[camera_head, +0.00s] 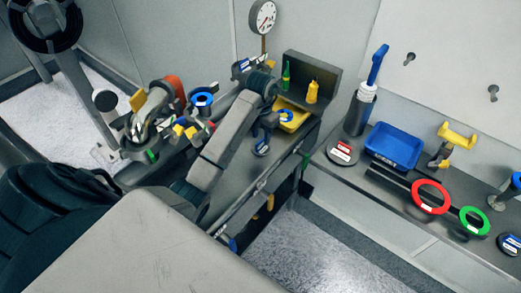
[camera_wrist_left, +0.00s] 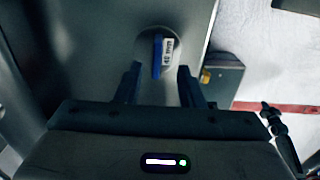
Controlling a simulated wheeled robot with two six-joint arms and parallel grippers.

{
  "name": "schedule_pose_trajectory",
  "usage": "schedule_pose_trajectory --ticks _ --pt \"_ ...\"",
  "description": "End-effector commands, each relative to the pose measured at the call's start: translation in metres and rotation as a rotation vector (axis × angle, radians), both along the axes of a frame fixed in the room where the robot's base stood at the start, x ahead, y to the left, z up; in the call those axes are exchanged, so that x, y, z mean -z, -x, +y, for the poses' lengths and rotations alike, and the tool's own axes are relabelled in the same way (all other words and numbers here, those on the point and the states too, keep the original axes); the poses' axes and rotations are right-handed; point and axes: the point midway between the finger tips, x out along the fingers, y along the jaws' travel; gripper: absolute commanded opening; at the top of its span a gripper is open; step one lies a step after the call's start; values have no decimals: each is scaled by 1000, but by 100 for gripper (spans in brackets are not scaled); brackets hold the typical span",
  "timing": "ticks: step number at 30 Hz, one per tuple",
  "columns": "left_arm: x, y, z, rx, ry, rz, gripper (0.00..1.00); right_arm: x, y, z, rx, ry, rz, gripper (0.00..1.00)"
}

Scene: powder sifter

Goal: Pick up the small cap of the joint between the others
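A small round grey cap with a blue and white label (camera_head: 261,147) lies on the bench surface below my left gripper (camera_head: 267,127). In the left wrist view the label (camera_wrist_left: 160,55) reads something like "48 mm", and the grey disc around it blends into the surface. My left gripper also shows in the left wrist view (camera_wrist_left: 158,78), its two fingers apart on either side of the label. The cap appears beyond the fingertips, with no visible contact. I cannot tell which cap the task means by the joint. My right gripper is not in view.
Behind stand a yellow tray (camera_head: 294,117), a yellow bottle (camera_head: 312,93) and a green bottle (camera_head: 286,76). A cluttered pile (camera_head: 165,120) lies left of my arm. The right bench holds a red-labelled cap (camera_head: 342,153), blue tray (camera_head: 397,146), red ring (camera_head: 431,197) and green ring (camera_head: 474,220).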

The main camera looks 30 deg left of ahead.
Motion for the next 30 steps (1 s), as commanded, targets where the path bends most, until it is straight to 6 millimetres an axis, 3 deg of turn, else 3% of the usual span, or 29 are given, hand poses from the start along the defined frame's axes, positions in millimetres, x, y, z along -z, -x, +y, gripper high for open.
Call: schedule_pose_trajectory --ticks 1,6,10,17,22,30 --pt "11 -1 1 0 0 0 35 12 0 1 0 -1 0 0" --pt "29 -2 4 0 1 0 35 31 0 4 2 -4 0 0" --pt "42 -2 4 0 1 2 35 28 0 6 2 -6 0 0" --pt "43 -2 3 0 1 1 35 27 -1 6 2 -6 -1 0" --pt "43 -2 3 0 1 0 1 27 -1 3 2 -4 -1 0" --pt "43 -2 3 0 1 0 0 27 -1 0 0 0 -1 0"
